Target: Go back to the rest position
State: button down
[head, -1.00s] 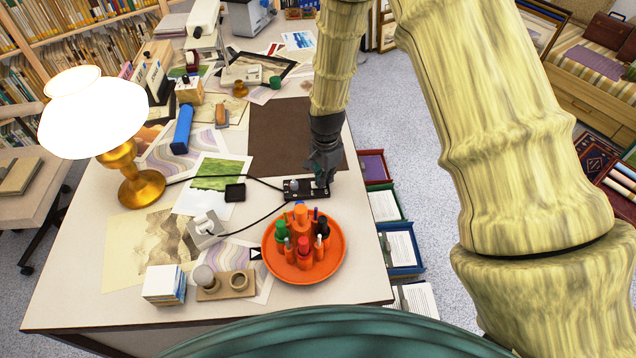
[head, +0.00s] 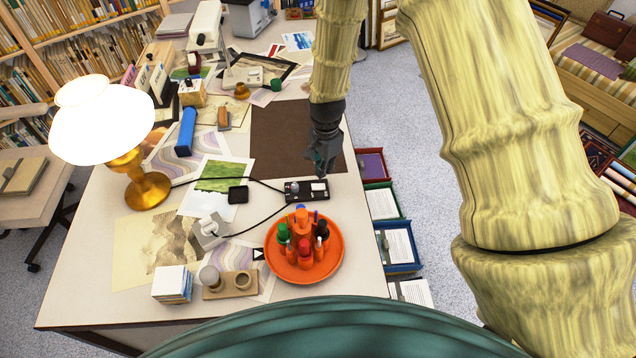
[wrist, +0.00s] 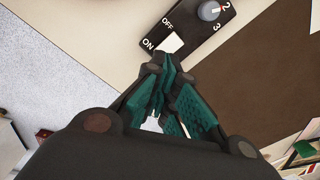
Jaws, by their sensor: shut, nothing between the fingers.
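My gripper (head: 322,170) is shut and empty, just above and behind a black control box (head: 306,190) on the desk. In the wrist view my gripper's teal-padded fingers (wrist: 172,72) come together just below the box in the picture. The control box (wrist: 198,28) has a white rocker (wrist: 170,43) beside the words ON and OFF, and a grey knob (wrist: 209,10) with numbers. The fingers look apart from the box, but the gap is hard to judge. The lamp (head: 100,122) at the left of the desk has a bright white shade.
An orange tray (head: 334,262) of bottles stands in front of the box. A brown mat (head: 290,140) lies behind it.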

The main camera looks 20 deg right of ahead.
jog(key=shift+r, duration=0.5)
